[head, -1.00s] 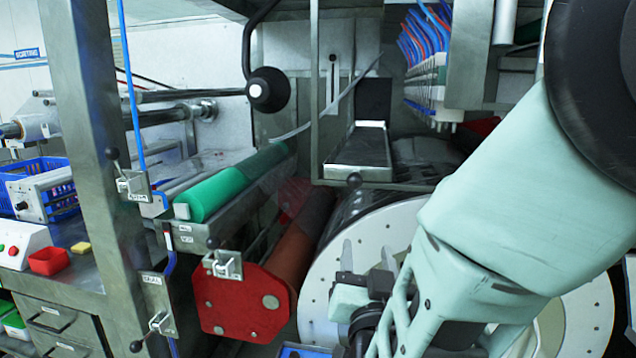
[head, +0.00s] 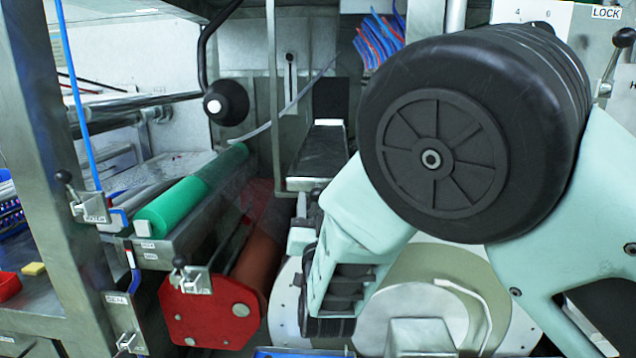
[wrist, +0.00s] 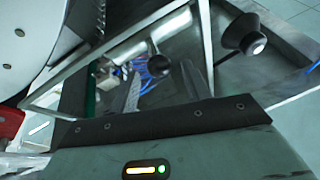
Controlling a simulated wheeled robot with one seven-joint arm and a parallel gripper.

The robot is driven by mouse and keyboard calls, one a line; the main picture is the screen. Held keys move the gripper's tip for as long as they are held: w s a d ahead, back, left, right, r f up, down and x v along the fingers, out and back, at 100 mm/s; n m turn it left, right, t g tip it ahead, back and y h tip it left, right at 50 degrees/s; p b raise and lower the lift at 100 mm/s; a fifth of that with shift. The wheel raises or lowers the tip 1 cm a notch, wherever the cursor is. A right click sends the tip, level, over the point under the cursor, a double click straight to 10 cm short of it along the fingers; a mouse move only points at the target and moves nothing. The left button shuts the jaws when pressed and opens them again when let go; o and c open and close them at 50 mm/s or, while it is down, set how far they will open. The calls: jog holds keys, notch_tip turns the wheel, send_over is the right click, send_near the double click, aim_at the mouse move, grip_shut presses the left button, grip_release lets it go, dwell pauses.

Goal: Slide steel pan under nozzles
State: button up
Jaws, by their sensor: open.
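The steel pan (head: 322,155) is a long, shallow metal tray lying flat in the machine recess at the centre of the head view, behind a thin upright bar. The nozzles are largely hidden behind my arm; their red and blue tubes (head: 378,40) show to the upper right of the pan. My arm's pale forearm hangs in front of the drum, nearer than the pan. In the wrist view my gripper (wrist: 163,85) is open, with its two fingers apart. A black knob (wrist: 158,66) shows beyond them. I cannot make out the pan there for certain.
A green roller (head: 190,197) and a red end plate (head: 208,310) lie left of the pan. A black ball-ended lever (head: 226,102) hangs above the roller. The white drum face (head: 284,310) is close below my arm. A steel post (head: 50,180) stands at left.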

aim_at(318, 199)
jog(key=shift+p+x, duration=0.5)
jog(key=shift+x, duration=1.3)
grip_shut()
jog(key=d+b, duration=1.2)
jog(key=d, duration=0.8)
jog(key=shift+s+d, duration=0.25)
jog(key=shift+s, duration=0.15)
grip_release()
jog(key=shift+d, duration=0.15)
